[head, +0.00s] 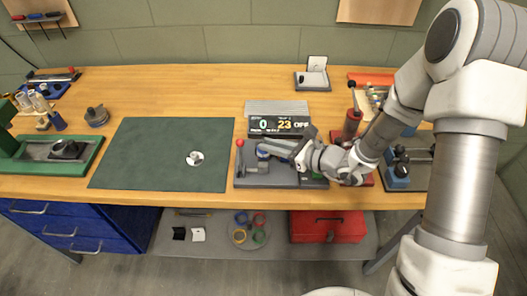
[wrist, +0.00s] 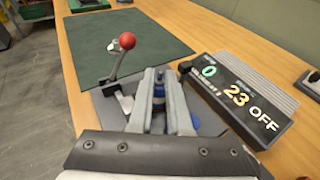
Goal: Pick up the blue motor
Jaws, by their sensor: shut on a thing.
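The blue motor (head: 262,154) is at the grey test stand (head: 283,181) near the front edge of the bench. In the wrist view the motor (wrist: 159,90) shows as a narrow blue body between the two grey fingers. My gripper (head: 268,149) reaches in from the right, low over the stand, and is shut on the motor. In the wrist view the fingers of my gripper (wrist: 159,76) point away, over the stand. The fingers hide much of the motor, and I cannot tell whether it still touches the stand.
A red-knobbed lever (head: 240,144) rises left of my fingers. A display (head: 278,125) reading 0, 23 and OFF stands behind the stand. A dark green mat (head: 130,150) to the left carries a small white part (head: 195,158) and is otherwise clear. A red upright tool (head: 351,122) is at right.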

